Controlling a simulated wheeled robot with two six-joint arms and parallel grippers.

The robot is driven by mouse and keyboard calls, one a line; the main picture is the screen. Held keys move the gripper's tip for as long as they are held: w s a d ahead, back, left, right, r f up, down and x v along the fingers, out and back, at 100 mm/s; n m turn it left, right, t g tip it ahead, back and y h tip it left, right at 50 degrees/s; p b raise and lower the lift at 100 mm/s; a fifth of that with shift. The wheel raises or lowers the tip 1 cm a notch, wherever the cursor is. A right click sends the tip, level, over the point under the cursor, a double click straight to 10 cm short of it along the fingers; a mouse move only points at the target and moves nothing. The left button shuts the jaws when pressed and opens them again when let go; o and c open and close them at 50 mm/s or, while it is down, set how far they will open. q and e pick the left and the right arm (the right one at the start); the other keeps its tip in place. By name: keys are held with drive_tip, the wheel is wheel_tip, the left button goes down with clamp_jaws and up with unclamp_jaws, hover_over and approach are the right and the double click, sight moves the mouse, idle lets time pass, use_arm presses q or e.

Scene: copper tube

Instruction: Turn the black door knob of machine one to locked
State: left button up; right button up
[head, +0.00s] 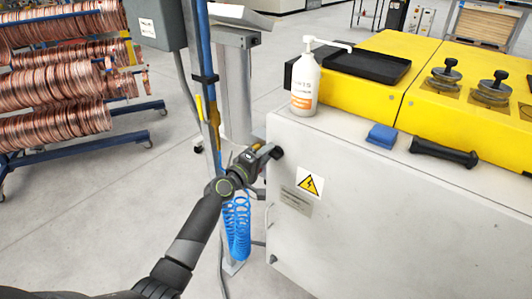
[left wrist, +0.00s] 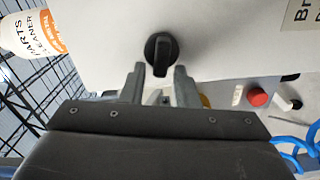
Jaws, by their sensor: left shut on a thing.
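The black door knob (left wrist: 161,47) is on the white cabinet face of the machine (head: 400,217). In the left wrist view it is a round black disc with a raised grip bar running up and down in the picture. In the head view the knob (head: 277,152) shows at the cabinet's left edge. My left gripper (left wrist: 160,74) is shut on the knob's bar, one fingertip on each side. In the head view the left gripper (head: 262,152) reaches the knob from the left. I see no lock marking. My right gripper is not in view.
A warning label (head: 310,183) is beside the knob. A cleaner bottle (head: 305,85), blue cloth (head: 381,135) and black bar (head: 444,152) are on top of the machine. A grey post (head: 237,90) and blue coiled hose (head: 237,228) stand close to my arm.

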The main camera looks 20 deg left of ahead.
use_arm(q)
drive_tip(key=shift+f+n, duration=0.3)
drive_tip(key=shift+n, duration=0.8)
drive_tip(key=o, duration=0.6)
drive_tip(key=shift+o, duration=0.2)
drive_tip(key=v, duration=1.7)
drive_tip(key=shift+s, duration=0.2)
